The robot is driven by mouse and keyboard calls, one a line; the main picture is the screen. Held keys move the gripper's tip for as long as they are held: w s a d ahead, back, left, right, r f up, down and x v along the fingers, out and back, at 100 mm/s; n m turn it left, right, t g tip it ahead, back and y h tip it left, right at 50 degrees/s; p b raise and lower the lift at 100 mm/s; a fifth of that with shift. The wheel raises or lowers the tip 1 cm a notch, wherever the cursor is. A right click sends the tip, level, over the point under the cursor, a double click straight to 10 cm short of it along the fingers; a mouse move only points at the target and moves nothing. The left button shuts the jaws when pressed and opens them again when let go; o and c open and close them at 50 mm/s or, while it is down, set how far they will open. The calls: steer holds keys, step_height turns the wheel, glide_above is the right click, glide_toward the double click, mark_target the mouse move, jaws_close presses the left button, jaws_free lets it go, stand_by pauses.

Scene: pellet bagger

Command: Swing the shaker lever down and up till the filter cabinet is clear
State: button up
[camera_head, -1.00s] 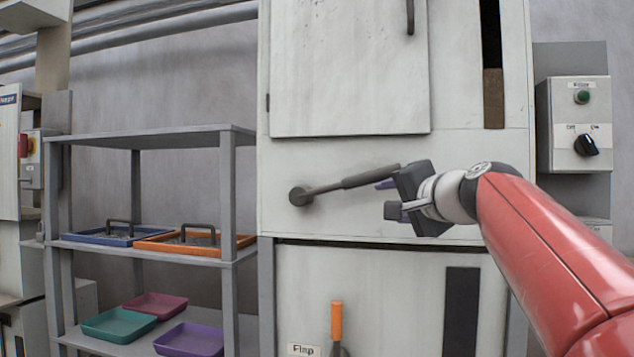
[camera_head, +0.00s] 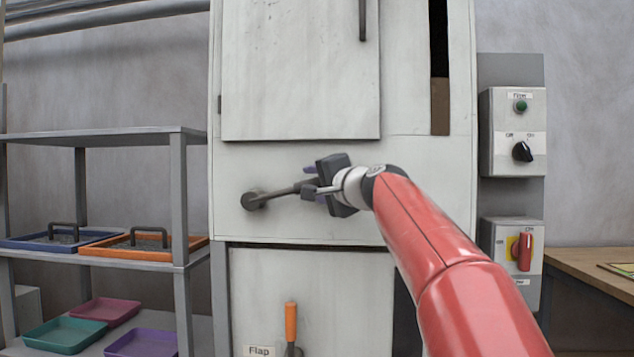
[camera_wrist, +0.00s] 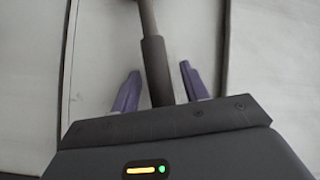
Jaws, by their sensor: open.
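The filter cabinet (camera_head: 420,160) is a tall pale grey cabinet in the middle of the head view. The shaker lever (camera_head: 278,194) is a dark rod on a round pivot at the cabinet's left front, and it points right and slightly up. My gripper (camera_head: 309,182) is open at the lever's grip end. In the wrist view the lever's thick dark grip (camera_wrist: 157,70) runs between the two purple fingers of my gripper (camera_wrist: 158,88), with a gap on both sides. The grip's outer end is hidden by my gripper.
A dark vertical slot (camera_head: 439,50) at the cabinet's upper right shows brown in its lower part. An orange-handled flap lever (camera_head: 290,322) is below. Right are a filter switch box (camera_head: 513,132) and a red-switch box (camera_head: 512,255). A shelf (camera_head: 130,138) with trays stands left.

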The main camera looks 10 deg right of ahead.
jaws_close()
